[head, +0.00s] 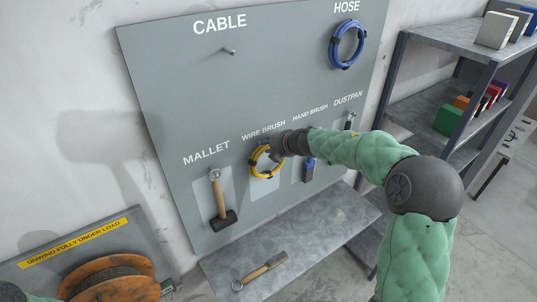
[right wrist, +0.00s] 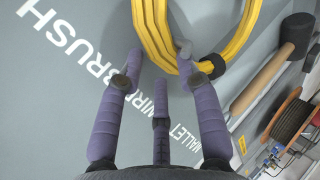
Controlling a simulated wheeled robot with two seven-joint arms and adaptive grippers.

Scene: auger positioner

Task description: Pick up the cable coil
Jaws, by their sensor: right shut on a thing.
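The cable coil (head: 265,174) is a yellow ring with dark wraps. In the head view it is in front of the grey board at the WIRE BRUSH place. My right gripper (head: 275,150) is shut on the coil's upper right part. In the right wrist view the coil (right wrist: 156,35) crosses the top of the picture at the purple fingertips (right wrist: 155,68), with a dark wrap beside the right finger. Whether the coil touches the board cannot be told. The left gripper is not in view.
The board (head: 180,100) has an empty peg (head: 229,51) under CABLE and a blue hose coil (head: 346,44) under HOSE. A mallet (head: 217,192) and a hand brush (head: 309,170) hang beside the yellow coil. A wooden-handled brush (head: 262,268) lies on the ledge (head: 335,222). A cable drum (head: 115,280) stands lower left.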

